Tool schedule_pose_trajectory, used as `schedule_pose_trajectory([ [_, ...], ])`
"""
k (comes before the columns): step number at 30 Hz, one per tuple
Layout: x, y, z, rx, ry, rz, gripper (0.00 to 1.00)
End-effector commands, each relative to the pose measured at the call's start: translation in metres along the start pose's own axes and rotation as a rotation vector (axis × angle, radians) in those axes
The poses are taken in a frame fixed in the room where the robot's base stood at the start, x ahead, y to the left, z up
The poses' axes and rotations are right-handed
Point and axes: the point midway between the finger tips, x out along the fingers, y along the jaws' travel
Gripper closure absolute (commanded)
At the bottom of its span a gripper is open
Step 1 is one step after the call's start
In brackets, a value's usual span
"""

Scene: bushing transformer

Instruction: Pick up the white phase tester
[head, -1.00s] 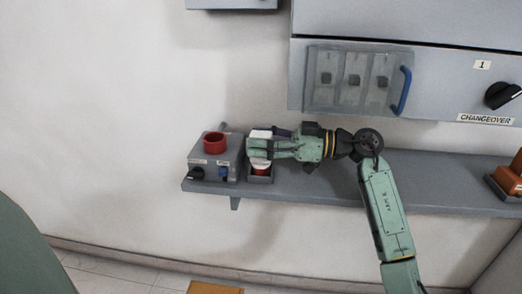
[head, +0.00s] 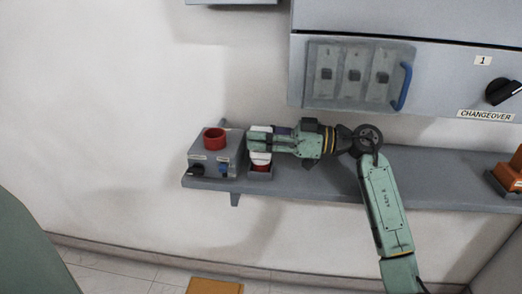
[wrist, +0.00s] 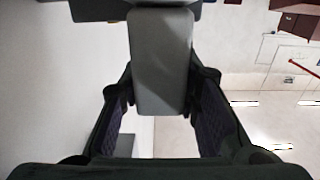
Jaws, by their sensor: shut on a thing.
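The white phase tester (head: 261,158) is at the left part of the grey shelf, with its white body showing below my gripper (head: 258,141). A red part shows under the white body, at the small grey holder (head: 261,176); I cannot tell whether the tester is clear of the holder. My gripper reaches in from the right and is shut on the tester, hiding its upper part. In the wrist view a pale grey block, seemingly the tester (wrist: 161,65), runs between the two dark fingers of my gripper (wrist: 160,112).
A grey box with a red ring (head: 214,139) and knobs stands just left of the holder. The shelf (head: 435,182) is mostly clear to the right, up to an orange object (head: 511,176). A cabinet with a blue handle (head: 402,88) hangs above.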

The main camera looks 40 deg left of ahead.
Motion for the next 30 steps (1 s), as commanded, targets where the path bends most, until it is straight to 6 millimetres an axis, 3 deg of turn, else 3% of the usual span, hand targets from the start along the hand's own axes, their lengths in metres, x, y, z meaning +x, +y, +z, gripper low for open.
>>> schedule_pose_trajectory([
  [14, 0.0, 0.0, -0.005, -0.002, 0.0, 0.001, 1.0],
  [22, 0.0, 0.0, -0.036, -0.005, -0.003, 0.001, 1.0],
  [30, -0.037, -0.047, -0.038, -0.004, 0.0, 0.003, 1.0],
])
